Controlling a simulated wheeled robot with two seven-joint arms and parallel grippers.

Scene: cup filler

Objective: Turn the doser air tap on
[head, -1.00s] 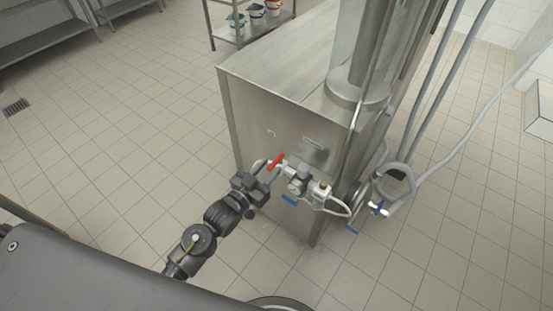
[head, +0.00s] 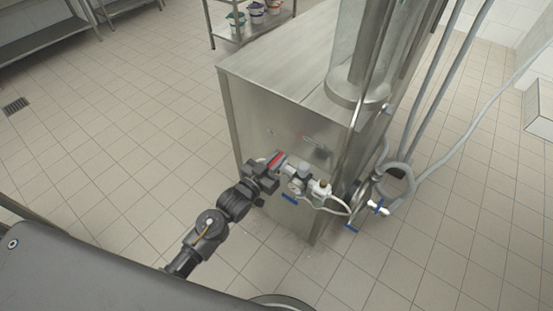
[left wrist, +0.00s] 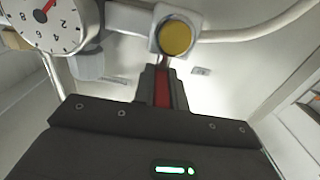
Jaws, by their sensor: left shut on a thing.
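The doser air tap has a red lever handle (head: 275,159) on the air fittings at the side of the steel machine. My left gripper (head: 272,161) is at this tap, with its jaws shut on the red handle. In the left wrist view the red handle (left wrist: 162,88) shows between the two dark fingers (left wrist: 162,90). Part of the handle is hidden by the fingers. My right gripper is in neither view.
The steel cabinet (head: 285,70) stands just behind the tap. A regulator (head: 298,182) and a blue-handled valve (head: 380,207) sit to the right. The wrist view shows a dial gauge (left wrist: 50,22) and a yellow-centred fitting (left wrist: 175,37).

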